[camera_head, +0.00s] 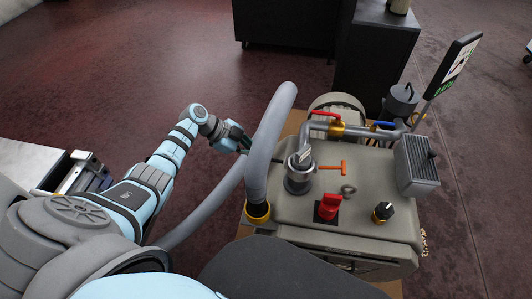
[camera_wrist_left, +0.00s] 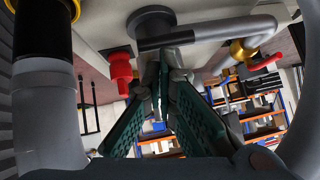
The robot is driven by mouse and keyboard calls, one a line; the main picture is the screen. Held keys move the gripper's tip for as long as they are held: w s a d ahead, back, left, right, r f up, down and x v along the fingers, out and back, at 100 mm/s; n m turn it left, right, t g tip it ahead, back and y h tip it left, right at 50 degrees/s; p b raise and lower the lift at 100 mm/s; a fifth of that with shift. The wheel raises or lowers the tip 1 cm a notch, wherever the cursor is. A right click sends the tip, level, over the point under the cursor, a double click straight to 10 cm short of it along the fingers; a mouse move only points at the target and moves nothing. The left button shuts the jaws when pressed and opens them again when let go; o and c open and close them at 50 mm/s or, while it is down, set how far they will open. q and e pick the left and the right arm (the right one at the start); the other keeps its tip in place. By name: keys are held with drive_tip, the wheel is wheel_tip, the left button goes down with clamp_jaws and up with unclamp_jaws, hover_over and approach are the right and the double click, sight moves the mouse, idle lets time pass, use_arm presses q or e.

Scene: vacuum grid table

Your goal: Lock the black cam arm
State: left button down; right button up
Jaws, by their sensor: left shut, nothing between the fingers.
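The coupling (camera_head: 299,178) stands on the machine's top, a short dark grey cylinder with a light metal piece on it. A dark bar, likely the black cam arm (camera_head: 262,189), sticks out from its left side, partly behind the thick grey hose. In the left wrist view the dark bar (camera_wrist_left: 167,39) lies across the coupling's underside near the top. My left gripper (camera_head: 246,146) is left of the hose, its tips partly hidden by it. In the wrist view my left gripper (camera_wrist_left: 161,55) is shut and empty, tips close to the bar; contact cannot be told. My right gripper is not in view.
The thick grey hose (camera_head: 270,135) rises from a yellow collar (camera_head: 258,212) between my left gripper and the coupling. A red knob (camera_head: 328,207), a black knob (camera_head: 383,211) and an orange T-handle (camera_head: 334,168) stand right of it. A red-handled valve (camera_head: 331,117) is behind.

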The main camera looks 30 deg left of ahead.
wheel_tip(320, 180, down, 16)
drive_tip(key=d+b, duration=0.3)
drive_tip(key=b, duration=1.3)
use_arm(q)
wheel_tip(320, 180, down, 10)
drive_tip(key=t+h+b, duration=0.3)
drive_tip(key=h, duration=0.4)
drive_tip(key=shift+d+r+n+b, duration=0.25)
drive_tip(key=shift+n+b, duration=0.1)
drive_tip(key=shift+n, duration=0.05)
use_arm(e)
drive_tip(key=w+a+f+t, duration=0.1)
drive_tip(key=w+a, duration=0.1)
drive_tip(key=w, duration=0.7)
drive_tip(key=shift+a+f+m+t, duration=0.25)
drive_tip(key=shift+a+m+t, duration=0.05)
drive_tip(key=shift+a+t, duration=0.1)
use_arm(q)
drive_tip(key=shift+w, duration=0.1)
